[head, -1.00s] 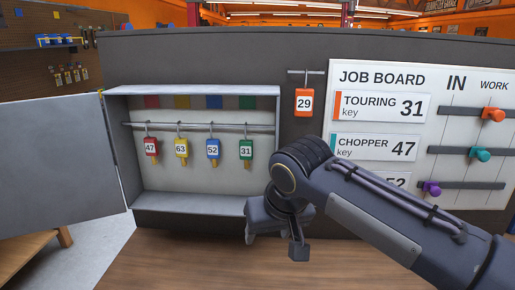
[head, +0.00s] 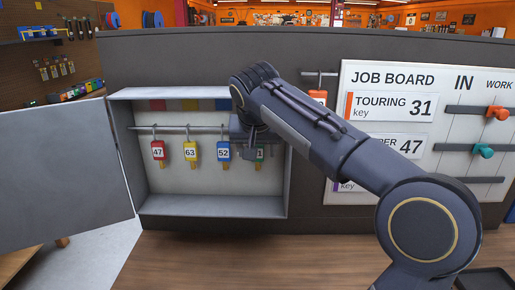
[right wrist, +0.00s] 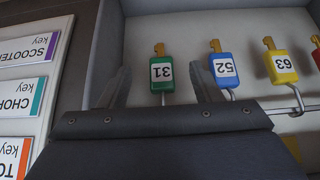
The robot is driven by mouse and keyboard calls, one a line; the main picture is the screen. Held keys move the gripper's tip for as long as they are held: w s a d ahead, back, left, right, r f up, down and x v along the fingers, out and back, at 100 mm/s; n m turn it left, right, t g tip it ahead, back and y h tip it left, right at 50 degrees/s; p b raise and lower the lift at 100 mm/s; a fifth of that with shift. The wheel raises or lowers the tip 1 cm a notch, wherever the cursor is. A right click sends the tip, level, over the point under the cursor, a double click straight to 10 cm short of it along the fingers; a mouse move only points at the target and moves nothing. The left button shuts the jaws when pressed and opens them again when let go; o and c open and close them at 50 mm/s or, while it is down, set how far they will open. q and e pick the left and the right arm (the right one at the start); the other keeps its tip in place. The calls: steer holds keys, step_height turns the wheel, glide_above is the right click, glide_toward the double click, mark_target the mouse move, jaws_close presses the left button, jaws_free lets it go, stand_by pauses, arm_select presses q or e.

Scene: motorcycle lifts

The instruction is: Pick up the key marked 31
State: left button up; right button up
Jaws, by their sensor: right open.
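The green key tag marked 31 (head: 261,153) hangs on the rail at the right end of the open key cabinet (head: 215,206). My right gripper (head: 247,146) is in front of it and hides most of it in the head view. In the right wrist view, which is upside down, the green tag (right wrist: 162,73) shows whole, with its brass key. The open fingers of my right gripper (right wrist: 161,88) stand apart on either side of it, seemingly not touching it. My left gripper is out of view.
Blue tag 52 (head: 223,151), yellow tag 63 (head: 190,151) and red tag 47 (head: 159,151) hang on the same rail. Blue 52 (right wrist: 225,70) is close beside one finger. The cabinet's side wall and the job board (head: 390,78) lie to the right.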

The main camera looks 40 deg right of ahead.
steer(key=w+d+f, duration=0.1)
steer(key=w+d+p, duration=0.1)
steer(key=w+d+f, duration=0.1)
steer(key=w, duration=0.1)
steer(key=shift+d+f, duration=0.15)
steer(key=shift+f, duration=0.2)
steer(key=shift+c, duration=0.2)
steer(key=c, duration=1)
steer(key=shift+r, duration=0.15)
